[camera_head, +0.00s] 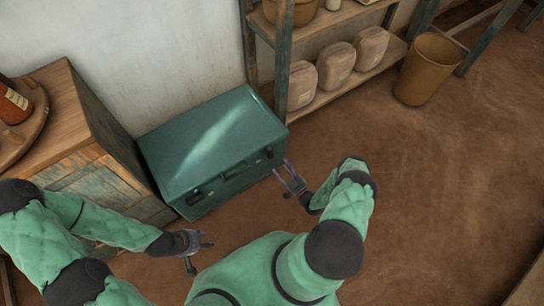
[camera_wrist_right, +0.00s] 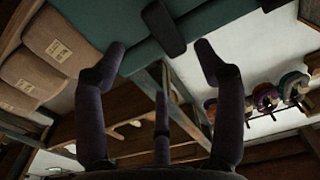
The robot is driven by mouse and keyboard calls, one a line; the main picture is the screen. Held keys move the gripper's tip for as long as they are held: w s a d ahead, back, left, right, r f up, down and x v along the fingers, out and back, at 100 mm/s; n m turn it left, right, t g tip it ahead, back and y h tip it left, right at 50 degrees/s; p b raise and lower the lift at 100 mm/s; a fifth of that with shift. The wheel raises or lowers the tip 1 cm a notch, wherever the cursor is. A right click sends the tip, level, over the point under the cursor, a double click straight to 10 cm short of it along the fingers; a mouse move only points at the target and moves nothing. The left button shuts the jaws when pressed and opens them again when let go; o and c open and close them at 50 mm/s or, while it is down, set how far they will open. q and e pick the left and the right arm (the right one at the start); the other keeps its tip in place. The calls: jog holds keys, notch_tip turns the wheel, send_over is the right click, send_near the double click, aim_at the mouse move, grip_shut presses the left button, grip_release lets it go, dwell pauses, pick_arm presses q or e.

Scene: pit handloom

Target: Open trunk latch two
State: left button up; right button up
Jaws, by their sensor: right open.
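The green trunk (camera_head: 205,140) stands on the floor against the wall, lid down. Its front has a dark handle (camera_head: 234,171), a dark latch (camera_head: 269,153) near the right end and another (camera_head: 194,197) near the left end. My right gripper (camera_head: 283,171) is open just off the front's right end, close to the right latch. In the right wrist view, its fingers (camera_wrist_right: 160,48) are spread, with a dark latch-like piece (camera_wrist_right: 165,28) between the tips on the trunk's teal face (camera_wrist_right: 90,18); contact cannot be told. My left gripper (camera_head: 204,250) is open and empty in front of the trunk's left end.
A wooden cabinet (camera_head: 88,125) stands left of the trunk. A shelf (camera_head: 330,88) with several wrapped bundles (camera_head: 337,63) is at the right, with a brown bin (camera_head: 427,70) beyond it. The brown floor (camera_head: 450,190) to the right is clear.

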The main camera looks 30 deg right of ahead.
aim_at(273, 154)
jog(key=w, duration=0.2)
jog(key=w+b, duration=0.1)
jog(key=w, duration=0.4)
jog(key=shift+w+a+b, duration=0.2)
jog(key=shift+a+b, duration=0.05)
jog(key=shift+b, duration=0.15)
jog(key=c, duration=1.2)
